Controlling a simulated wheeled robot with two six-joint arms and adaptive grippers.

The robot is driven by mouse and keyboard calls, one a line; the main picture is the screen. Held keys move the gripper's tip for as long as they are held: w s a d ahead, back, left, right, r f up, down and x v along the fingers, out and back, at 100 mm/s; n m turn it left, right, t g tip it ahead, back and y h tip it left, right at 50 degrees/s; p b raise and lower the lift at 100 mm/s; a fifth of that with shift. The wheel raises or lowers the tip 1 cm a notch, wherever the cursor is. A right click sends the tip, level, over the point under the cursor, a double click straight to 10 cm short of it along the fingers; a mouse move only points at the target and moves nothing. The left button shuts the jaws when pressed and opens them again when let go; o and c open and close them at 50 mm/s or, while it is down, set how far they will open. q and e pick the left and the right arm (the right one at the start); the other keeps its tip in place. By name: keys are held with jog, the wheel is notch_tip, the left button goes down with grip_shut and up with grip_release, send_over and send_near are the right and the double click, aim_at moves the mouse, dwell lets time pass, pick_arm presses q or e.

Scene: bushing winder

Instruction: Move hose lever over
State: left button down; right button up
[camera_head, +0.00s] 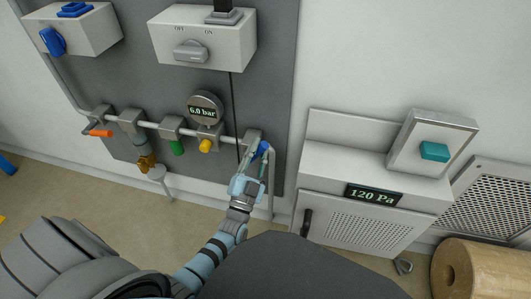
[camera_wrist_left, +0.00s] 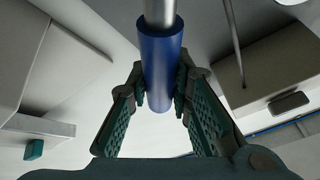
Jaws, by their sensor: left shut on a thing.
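The hose lever is a blue sleeve (camera_head: 262,148) at the right end of the pipe run on the dark wall panel. In the left wrist view the blue sleeve (camera_wrist_left: 160,55) sits on a grey metal rod (camera_wrist_left: 159,10). My left gripper (camera_head: 256,163) is at this lever, with its fingers shut on the sleeve. In the left wrist view the green finger pads of the gripper (camera_wrist_left: 161,88) lie on either side of the sleeve's near end. The gripper partly hides the lever in the head view. My right gripper is not in view.
The pipe also carries an orange lever (camera_head: 100,133), a green handle (camera_head: 177,147), a yellow knob (camera_head: 205,146) and a gauge (camera_head: 205,107) reading 6.0 bar. A cabinet with a 120 Pa display (camera_head: 373,195) stands right. A cardboard-coloured roll (camera_head: 490,275) lies lower right.

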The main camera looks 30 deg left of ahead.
pick_arm(q)
jog(key=a+n+y, duration=0.1)
jog(key=n, duration=0.1)
jog(key=r+n+y+p, duration=0.1)
jog(key=n, duration=0.1)
jog(key=a+n+y, duration=0.1)
jog(key=shift+s+a+r+n+g+y, duration=0.2)
jog(key=shift+s+a+n+g+y, duration=0.1)
jog(key=shift+s+a+n+g, duration=0.1)
jog(key=shift+s+a+r+n+g+y+p, duration=0.1)
jog(key=shift+a+n+g+y+p, duration=0.25)
jog(key=shift+n, duration=0.55)
jog(key=shift+s+a+n+g+y+p, duration=0.15)
jog(key=shift+a+n+y+p, duration=0.35)
jog(key=shift+n, duration=0.4)
jog(key=shift+a+n+y, duration=0.25)
jog(key=shift+n+y, duration=0.1)
jog(key=shift+n, duration=0.05)
jog(key=shift+g, duration=0.3)
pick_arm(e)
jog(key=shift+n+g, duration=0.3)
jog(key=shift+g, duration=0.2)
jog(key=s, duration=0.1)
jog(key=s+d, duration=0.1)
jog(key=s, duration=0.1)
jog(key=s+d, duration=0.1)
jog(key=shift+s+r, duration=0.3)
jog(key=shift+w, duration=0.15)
